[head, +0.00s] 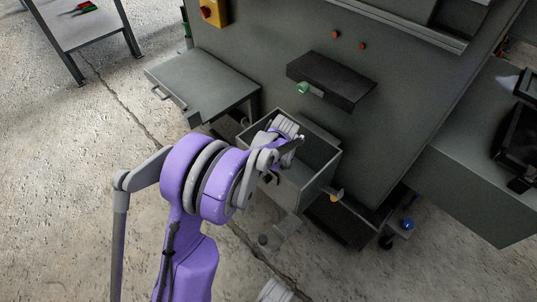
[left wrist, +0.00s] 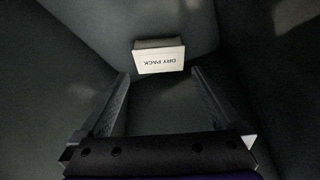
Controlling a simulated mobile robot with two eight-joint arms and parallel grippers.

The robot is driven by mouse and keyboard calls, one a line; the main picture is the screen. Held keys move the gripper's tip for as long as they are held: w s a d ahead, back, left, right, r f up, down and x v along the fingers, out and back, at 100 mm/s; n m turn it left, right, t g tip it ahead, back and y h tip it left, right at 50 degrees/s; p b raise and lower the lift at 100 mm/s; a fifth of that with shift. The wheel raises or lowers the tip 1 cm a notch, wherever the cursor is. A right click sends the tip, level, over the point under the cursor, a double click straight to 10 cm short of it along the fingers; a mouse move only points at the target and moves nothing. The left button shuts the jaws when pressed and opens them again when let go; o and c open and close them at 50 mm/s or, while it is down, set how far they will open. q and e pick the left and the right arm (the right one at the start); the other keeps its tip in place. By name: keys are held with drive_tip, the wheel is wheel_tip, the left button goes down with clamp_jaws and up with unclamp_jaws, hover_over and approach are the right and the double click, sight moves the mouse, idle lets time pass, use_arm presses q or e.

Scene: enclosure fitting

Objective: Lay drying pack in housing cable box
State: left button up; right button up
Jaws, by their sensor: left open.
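A small white pack labelled "DRY PACK" (left wrist: 159,56) lies inside a dark grey box, seen in the left wrist view. My left gripper (left wrist: 158,78) is open, its two fingers apart and pointing toward the pack. The pack is just beyond the fingertips, roughly centred between them, and is not held. In the head view, my purple left arm reaches over an open grey box (head: 312,188) by the machine front. The arm hides part of that box, and I cannot see the pack there. My right gripper is not in view.
A grey side table (head: 200,78) stands left of the open box. A dark drawer-like unit (head: 330,82) with a green knob juts from the panel above. A grey bench (head: 485,165) with black equipment is at right.

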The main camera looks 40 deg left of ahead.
use_arm(q)
drive_tip(key=p+v, duration=0.1)
drive_tip(key=v, duration=0.6)
